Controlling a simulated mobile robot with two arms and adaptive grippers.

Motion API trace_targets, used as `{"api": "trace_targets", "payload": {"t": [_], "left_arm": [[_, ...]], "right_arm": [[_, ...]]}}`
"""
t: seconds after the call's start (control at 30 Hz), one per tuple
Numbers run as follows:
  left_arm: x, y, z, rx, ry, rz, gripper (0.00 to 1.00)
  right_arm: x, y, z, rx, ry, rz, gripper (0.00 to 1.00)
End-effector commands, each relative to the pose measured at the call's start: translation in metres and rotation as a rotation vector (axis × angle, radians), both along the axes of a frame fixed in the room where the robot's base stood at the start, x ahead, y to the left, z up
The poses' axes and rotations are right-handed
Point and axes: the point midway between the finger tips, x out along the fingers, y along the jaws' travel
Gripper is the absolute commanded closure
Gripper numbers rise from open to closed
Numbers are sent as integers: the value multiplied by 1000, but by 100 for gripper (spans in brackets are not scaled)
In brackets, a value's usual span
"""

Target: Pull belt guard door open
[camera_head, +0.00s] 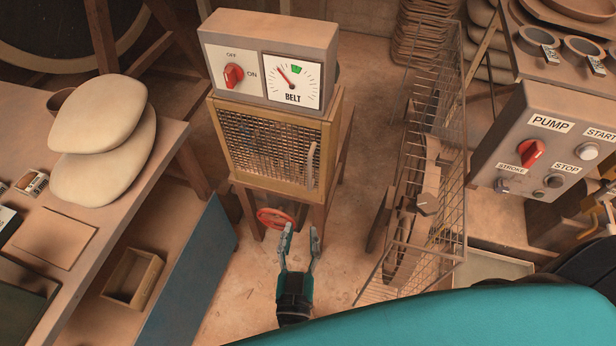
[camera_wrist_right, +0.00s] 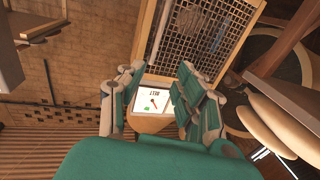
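The belt guard door (camera_head: 255,140) is a wood-framed wire mesh panel on the front of the belt stand, under the grey BELT box (camera_head: 270,62). It looks shut, flush with the stand. A pale upright handle (camera_head: 311,165) is near its right edge. My right gripper (camera_head: 302,233) is open and empty, below the door and apart from the handle, its fingers pointing toward the stand. In the right wrist view the open fingers (camera_wrist_right: 160,88) frame the BELT box, with the mesh door (camera_wrist_right: 212,45) and its handle (camera_wrist_right: 187,18) above. My left gripper is out of view.
A red handwheel (camera_head: 275,218) sits low, close to my gripper's left finger. A wire mesh guard (camera_head: 437,130) stands to the right, beside the PUMP panel (camera_head: 550,140). A workbench (camera_head: 110,190) with stacked sacks fills the left. Floor between is mostly clear.

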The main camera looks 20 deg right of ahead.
Motion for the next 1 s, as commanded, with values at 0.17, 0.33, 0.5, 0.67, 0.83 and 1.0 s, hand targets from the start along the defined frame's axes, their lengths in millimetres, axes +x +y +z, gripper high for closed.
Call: {"api": "trace_targets", "payload": {"t": [0.17,0.33,0.5,0.67,0.83,1.0], "left_arm": [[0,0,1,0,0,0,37],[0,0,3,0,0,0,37],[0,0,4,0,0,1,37],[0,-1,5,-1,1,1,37],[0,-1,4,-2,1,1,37],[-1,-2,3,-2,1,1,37]], "right_arm": [[10,-7,4,3,5,-22,66],[40,-20,5,2,1,-22,66],[75,-34,5,1,2,-21,66],[107,-48,4,1,3,-20,66],[136,-60,4,2,4,-21,66],[153,-67,3,2,6,-19,66]]}}
